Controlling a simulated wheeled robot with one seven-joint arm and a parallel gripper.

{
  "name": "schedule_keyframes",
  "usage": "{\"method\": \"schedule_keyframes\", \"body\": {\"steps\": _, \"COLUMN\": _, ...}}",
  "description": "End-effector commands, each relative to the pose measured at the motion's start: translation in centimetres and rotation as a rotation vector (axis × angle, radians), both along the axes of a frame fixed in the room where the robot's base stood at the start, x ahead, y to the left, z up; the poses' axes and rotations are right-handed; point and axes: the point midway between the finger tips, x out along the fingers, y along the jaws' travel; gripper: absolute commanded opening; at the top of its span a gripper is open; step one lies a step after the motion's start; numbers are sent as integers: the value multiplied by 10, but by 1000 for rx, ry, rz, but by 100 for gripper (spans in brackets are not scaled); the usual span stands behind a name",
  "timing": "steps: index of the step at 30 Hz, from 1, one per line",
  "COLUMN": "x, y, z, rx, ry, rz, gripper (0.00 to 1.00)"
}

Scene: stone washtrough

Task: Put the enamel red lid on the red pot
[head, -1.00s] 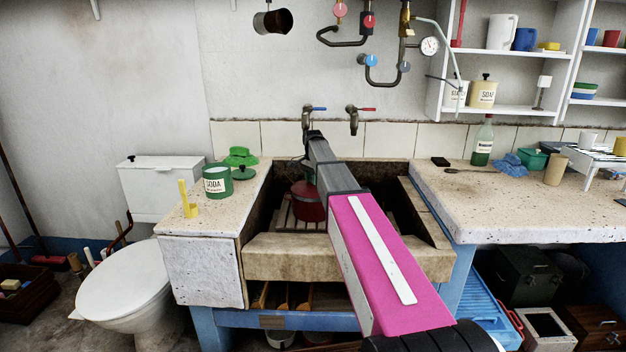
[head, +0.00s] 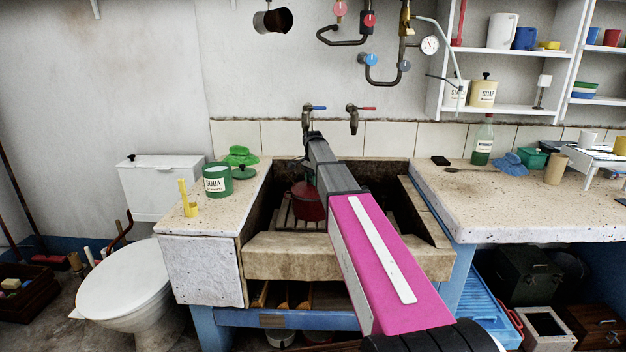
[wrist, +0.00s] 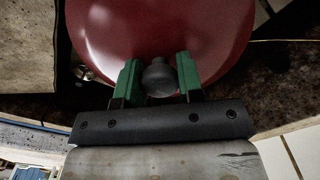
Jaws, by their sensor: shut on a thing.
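The enamel red lid (wrist: 160,32) fills the top of the wrist view, glossy and dark red with a dark round knob (wrist: 158,78). My gripper (wrist: 158,70) has a green finger on each side of the knob and is shut on it. In the head view a rounded red shape (head: 308,203) shows inside the stone trough, partly behind my arm. I cannot tell there which part of it is lid and which is the red pot. The lid hides whatever is under it in the wrist view, so its seating cannot be told.
The stone trough (head: 300,258) has a thick front wall and slatted bottom. Two taps (head: 306,118) reach out above its back. A green soda tin (head: 217,181) and yellow holder (head: 187,200) stand on the left ledge. A green bottle (head: 483,142) stands on the right counter.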

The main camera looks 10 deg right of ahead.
Motion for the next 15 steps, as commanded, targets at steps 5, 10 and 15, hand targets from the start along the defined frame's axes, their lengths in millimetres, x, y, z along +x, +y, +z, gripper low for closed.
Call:
{"method": "schedule_keyframes", "body": {"steps": 5, "x": 0, "y": 0, "z": -5, "rx": 0, "ry": 0, "rz": 0, "gripper": 5}}
{"method": "schedule_keyframes", "body": {"steps": 10, "x": 0, "y": 0, "z": -7, "rx": 1, "ry": -1, "rz": 0, "gripper": 5}}
{"method": "schedule_keyframes", "body": {"steps": 15, "x": 0, "y": 0, "z": -6, "rx": 1, "ry": -1, "rz": 0, "gripper": 5}}
